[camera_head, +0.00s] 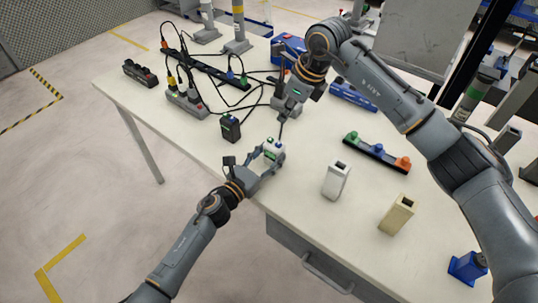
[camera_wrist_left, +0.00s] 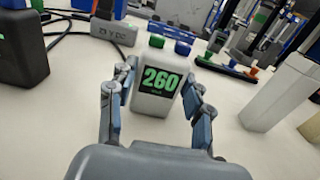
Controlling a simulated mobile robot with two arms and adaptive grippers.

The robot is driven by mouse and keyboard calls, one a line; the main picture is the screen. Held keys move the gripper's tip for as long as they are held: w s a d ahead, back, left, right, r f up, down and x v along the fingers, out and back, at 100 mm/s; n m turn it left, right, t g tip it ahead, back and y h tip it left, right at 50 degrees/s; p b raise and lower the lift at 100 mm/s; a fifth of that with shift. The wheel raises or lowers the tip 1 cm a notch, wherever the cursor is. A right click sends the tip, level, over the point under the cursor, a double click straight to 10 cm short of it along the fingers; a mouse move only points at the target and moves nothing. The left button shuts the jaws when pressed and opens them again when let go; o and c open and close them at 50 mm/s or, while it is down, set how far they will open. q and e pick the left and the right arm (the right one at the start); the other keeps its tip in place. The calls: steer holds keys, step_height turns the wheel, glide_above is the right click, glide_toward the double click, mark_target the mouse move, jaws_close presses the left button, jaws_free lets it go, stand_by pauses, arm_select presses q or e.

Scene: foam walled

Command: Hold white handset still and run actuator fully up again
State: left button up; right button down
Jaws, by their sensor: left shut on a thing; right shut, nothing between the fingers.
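The white handset (camera_head: 274,149) is held upright near the table's front edge. In the left wrist view the handset (camera_wrist_left: 157,104) shows a green "260" on a black display, with a green button (camera_wrist_left: 156,41) and a blue button (camera_wrist_left: 182,47) on top. My left gripper (camera_head: 270,155) is shut on the handset, one finger on each side. My right gripper (camera_head: 281,138) is shut and empty, pointing down just above the handset; I cannot tell whether it touches a button. Which thing is the actuator is not clear.
A black box (camera_head: 230,127) stands left of the handset. A strip with green, blue and orange knobs (camera_head: 376,153), a white block (camera_head: 336,180) and a beige block (camera_head: 397,213) stand to the right. Cables and power strips (camera_head: 205,68) fill the back left.

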steer(key=a+m+t+y, duration=0.1)
steer(key=m, duration=0.2)
steer(key=w+a+r+m+t+y, duration=0.1)
steer(key=m+y, duration=0.1)
steer(key=m, duration=0.1)
steer(key=m+y, duration=0.1)
steer(key=m, duration=0.3)
steer(key=shift+w+a+r+t, duration=0.3)
steer(key=shift+a+r+t, duration=0.05)
steer(key=shift+a+t, duration=0.05)
glide_above(273, 143)
steer(key=shift+w+f, duration=0.1)
steer(key=shift+f, duration=4.35)
steer(key=shift+f, duration=0.4)
steer(key=shift+f, duration=0.55)
stand_by(1.1)
